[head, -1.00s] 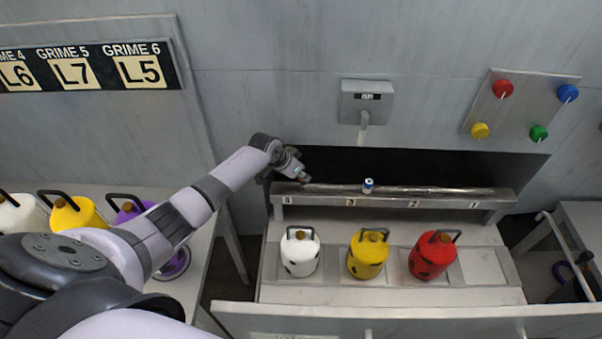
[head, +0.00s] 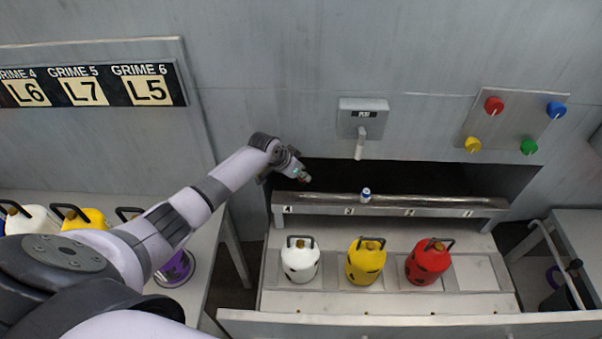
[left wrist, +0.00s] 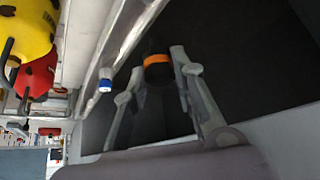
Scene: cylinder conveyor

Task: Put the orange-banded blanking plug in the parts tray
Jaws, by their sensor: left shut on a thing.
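The orange-banded blanking plug (left wrist: 157,66) is dark with an orange band and sits between the fingertips of my left gripper (left wrist: 158,72) in the left wrist view. The gripper is shut on it. In the head view my left gripper (head: 303,178) is just above the left end of the numbered ledge; the plug in it is too small to make out there. I cannot pick out the parts tray for certain in either view. My right gripper is not in view.
A small blue-and-white plug (head: 365,195) stands on the ledge (head: 430,201), right of my gripper. White (head: 300,264), yellow (head: 366,264) and red (head: 427,266) canisters stand below it. A lever box (head: 363,116) hangs on the wall above. The dark opening behind the ledge looks clear.

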